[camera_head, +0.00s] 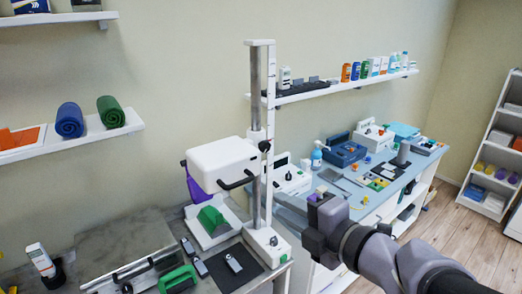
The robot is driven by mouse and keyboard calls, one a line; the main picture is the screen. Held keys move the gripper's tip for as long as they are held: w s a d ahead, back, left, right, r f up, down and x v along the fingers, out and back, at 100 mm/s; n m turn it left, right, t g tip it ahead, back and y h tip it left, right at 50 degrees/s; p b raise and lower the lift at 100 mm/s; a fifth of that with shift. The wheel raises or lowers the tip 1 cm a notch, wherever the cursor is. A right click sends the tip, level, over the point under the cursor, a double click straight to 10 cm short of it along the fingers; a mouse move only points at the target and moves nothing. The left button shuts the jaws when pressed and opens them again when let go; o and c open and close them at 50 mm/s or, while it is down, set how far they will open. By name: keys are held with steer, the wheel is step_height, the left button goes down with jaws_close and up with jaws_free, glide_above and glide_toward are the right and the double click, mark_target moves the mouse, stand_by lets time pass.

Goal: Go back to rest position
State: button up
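My gripper (312,222) is at the end of my grey and black arm, which reaches in from the lower right. It is in front of the gap between the near grey table (130,235) and the blue-topped counter (345,200), just right of the white stand's base. Its fingers are seen from behind and mostly hidden, so I cannot tell whether they are open or shut. Small purple bits show at its top edge; I cannot tell whether they belong to it. No held object is clearly visible.
A tall white and grey stand (256,130) with a white box head (222,162) rises close left of my gripper. Wall shelves hold rolled mats (69,120) and bottles (365,69). A white rack (495,150) stands far right. Wooden floor (440,220) is clear between.

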steer(key=shift+s+d, duration=0.1)
steer(key=w+d+f+m+t+h+b, duration=0.2)
steer(key=d+m+h+b, duration=0.2)
steer(key=d+m+h, duration=0.4)
steer(key=s+d+f+m+g+h+b, duration=0.35)
steer(key=s+f+m, duration=0.4)
steer(key=m, duration=0.55)
steer(key=s+a+f+m+g+y+b, duration=0.3)
steer(key=s+a+f+m, duration=0.5)
steer(key=s, duration=0.3)
steer(key=f+g+y, duration=0.1)
steer(key=g, duration=0.1)
steer(key=shift+s+a+f+g+y, duration=0.25)
steer(key=shift+a+f+g+y, duration=0.05)
steer(key=shift+a+g+y, duration=0.05)
